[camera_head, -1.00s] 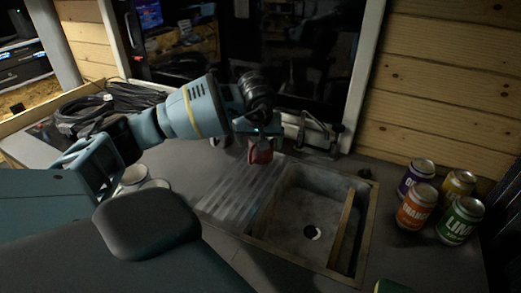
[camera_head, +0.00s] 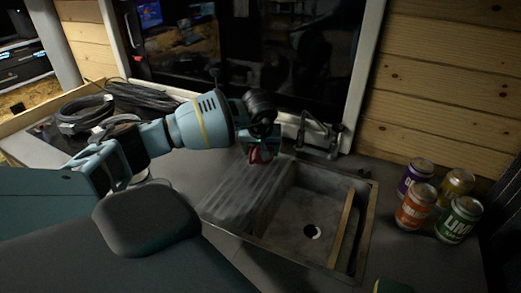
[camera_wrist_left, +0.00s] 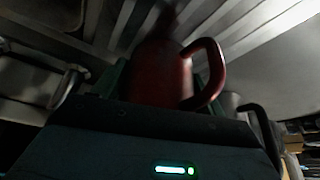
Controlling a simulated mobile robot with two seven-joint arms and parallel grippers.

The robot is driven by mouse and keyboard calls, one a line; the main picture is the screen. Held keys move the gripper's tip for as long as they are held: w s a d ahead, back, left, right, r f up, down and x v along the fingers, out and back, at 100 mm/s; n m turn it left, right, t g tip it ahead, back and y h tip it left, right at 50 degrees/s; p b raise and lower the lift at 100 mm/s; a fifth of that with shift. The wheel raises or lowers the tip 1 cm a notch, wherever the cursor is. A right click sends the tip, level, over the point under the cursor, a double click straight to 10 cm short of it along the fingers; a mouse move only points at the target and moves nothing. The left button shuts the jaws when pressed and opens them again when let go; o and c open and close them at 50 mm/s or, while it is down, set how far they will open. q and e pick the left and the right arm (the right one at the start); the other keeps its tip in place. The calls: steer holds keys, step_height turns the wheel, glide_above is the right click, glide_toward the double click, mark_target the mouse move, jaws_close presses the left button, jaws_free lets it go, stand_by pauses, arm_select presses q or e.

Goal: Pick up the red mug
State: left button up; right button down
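The red mug (camera_head: 262,153) stands at the back of the ribbed drainboard (camera_head: 243,192), beside the sink. My left gripper (camera_head: 262,148) reaches down over it from above and hides its upper part in the head view. In the left wrist view the mug (camera_wrist_left: 162,75) sits between the two spread fingers, with its handle (camera_wrist_left: 212,75) towards the right. The fingers flank the mug closely. I cannot tell whether they press on it. My right gripper is not in view.
The sink basin (camera_head: 306,215) is right of the mug, with a tap (camera_head: 320,135) behind it. Several cans, such as the orange one (camera_head: 415,207), stand at the right. Coiled black cables (camera_head: 90,112) lie at the back left. The window is close behind the gripper.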

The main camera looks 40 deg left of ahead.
arm_select(q)
steer(key=c, duration=0.8)
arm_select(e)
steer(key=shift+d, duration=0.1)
arm_select(q)
steer(key=shift+r, duration=0.15)
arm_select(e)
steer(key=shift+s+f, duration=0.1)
arm_select(q)
steer(key=shift+r, duration=1.3)
steer(key=shift+s+d+r+b, duration=0.2)
steer(key=shift+s+d+r, duration=0.15)
steer(key=shift+s+d, duration=1.5)
steer(key=shift+s+d+r+b, duration=0.35)
steer(key=shift+s+d, duration=1.05)
steer(key=shift+s, duration=0.95)
steer(key=shift+s+d+r+b, duration=0.1)
steer(key=shift+s+d+r, duration=0.3)
steer(key=shift+s+d, duration=1.45)
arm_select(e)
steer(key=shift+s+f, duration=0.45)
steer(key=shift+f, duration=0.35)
arm_select(q)
steer(key=shift+s+a, duration=0.2)
steer(key=shift+s, duration=0.1)
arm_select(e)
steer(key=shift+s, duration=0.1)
